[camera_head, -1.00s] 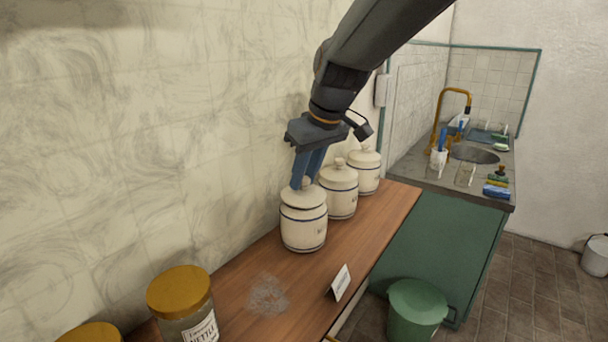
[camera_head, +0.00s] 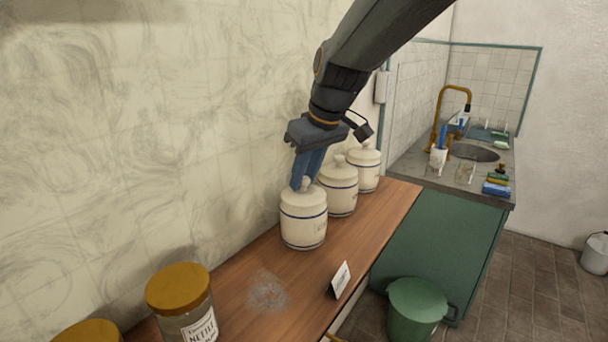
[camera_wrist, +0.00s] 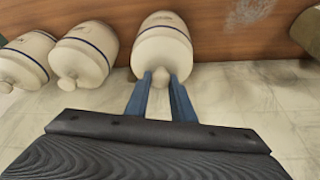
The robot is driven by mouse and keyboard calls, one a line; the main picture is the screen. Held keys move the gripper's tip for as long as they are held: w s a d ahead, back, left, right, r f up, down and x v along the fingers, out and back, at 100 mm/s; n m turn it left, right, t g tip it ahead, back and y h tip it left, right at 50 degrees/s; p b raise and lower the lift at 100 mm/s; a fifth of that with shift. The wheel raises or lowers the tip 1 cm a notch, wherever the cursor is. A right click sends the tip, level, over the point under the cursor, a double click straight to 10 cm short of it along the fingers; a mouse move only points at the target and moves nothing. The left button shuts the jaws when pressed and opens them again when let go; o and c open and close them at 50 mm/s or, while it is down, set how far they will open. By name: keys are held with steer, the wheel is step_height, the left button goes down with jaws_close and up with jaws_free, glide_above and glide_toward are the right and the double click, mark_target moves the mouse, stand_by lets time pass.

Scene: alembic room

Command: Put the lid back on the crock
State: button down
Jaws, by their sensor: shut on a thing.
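The nearest cream crock (camera_head: 303,229) with blue bands stands upright on the wooden counter, and it also shows in the wrist view (camera_wrist: 162,44). Its cream lid (camera_head: 303,199) sits at the crock's mouth, and I see no clear gap between them. My gripper (camera_head: 303,184) points down from above, its blue fingers shut on the lid's round knob (camera_wrist: 161,77). The fingers hide part of the knob in the head view. The far side of the lid's rim is hidden.
Two more lidded crocks (camera_head: 338,190) (camera_head: 365,170) stand close behind in a row along the tiled wall. A small card (camera_head: 340,279) stands at the counter's front edge. Jars with ochre lids (camera_head: 181,290) stand at the near end. The counter (camera_head: 290,273) between is clear except for a pale smudge.

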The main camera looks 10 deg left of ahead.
stand_by(0.3)
steer(key=c, duration=1.4)
jaws_free()
steer(key=shift+c, duration=0.2)
steer(key=shift+f, duration=0.3)
steer(key=shift+r, duration=0.1)
steer(key=shift+r+p, duration=0.3)
steer(key=shift+r, duration=0.25)
steer(key=o, duration=0.3)
steer(key=shift+r+p, duration=0.75)
steer(key=shift+r, duration=0.35)
